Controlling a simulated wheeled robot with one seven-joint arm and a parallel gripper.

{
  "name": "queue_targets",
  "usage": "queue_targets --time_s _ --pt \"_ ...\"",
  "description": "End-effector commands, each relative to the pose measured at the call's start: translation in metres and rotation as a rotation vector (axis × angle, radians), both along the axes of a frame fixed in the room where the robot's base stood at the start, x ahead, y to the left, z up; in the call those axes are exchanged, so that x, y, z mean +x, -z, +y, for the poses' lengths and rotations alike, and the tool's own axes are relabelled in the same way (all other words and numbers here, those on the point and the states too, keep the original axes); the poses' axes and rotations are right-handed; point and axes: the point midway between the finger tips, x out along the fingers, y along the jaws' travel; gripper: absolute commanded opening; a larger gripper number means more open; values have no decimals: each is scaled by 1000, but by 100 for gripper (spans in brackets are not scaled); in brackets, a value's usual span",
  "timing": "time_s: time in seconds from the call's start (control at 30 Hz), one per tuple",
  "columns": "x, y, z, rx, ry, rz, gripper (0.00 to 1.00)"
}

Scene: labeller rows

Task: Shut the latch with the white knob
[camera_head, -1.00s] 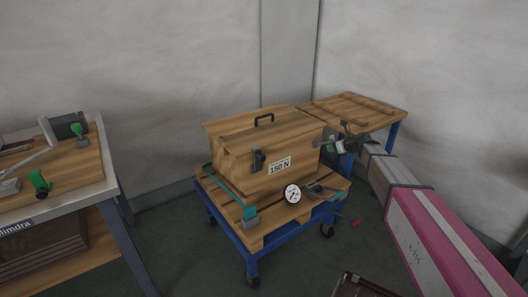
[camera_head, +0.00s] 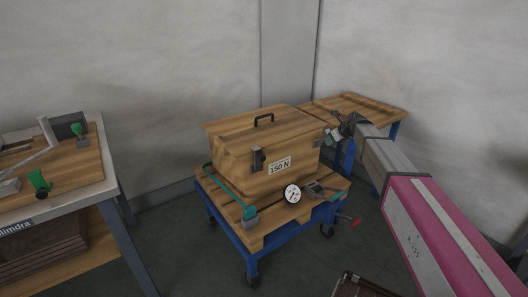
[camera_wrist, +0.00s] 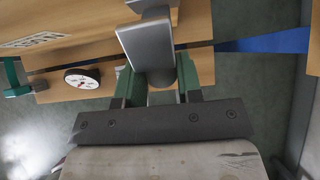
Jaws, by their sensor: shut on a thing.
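A closed wooden box (camera_head: 232,171) labelled 150 N stands on a cart. A dark latch (camera_head: 258,160) is on its front face. My gripper (camera_head: 340,134) is at the box's right end. In the wrist view my gripper (camera_wrist: 157,84) has its green fingers on either side of a grey metal lever (camera_wrist: 148,42) and is shut on it. The lever lies against the box's wooden side, and its lower end is between the fingers. I cannot make out a white knob in either view. The gripper hides part of the right-end fitting in the head view.
The blue-framed cart (camera_head: 245,238) also carries a round dial gauge (camera_head: 292,194) and teal-handled tools (camera_head: 317,190). A wooden-topped table (camera_head: 365,104) is behind my gripper. A workbench (camera_head: 108,181) with green-handled clamps is at the left. Open floor lies between bench and cart.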

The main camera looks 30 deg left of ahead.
Motion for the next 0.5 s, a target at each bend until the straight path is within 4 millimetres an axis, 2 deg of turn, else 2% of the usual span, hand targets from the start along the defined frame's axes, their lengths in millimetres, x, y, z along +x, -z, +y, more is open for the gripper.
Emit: queue_targets --time_s 0.27,0.5 --pt "6 -12 14 -160 -2 67 14" --pt "6 -17 16 -225 0 95 14"
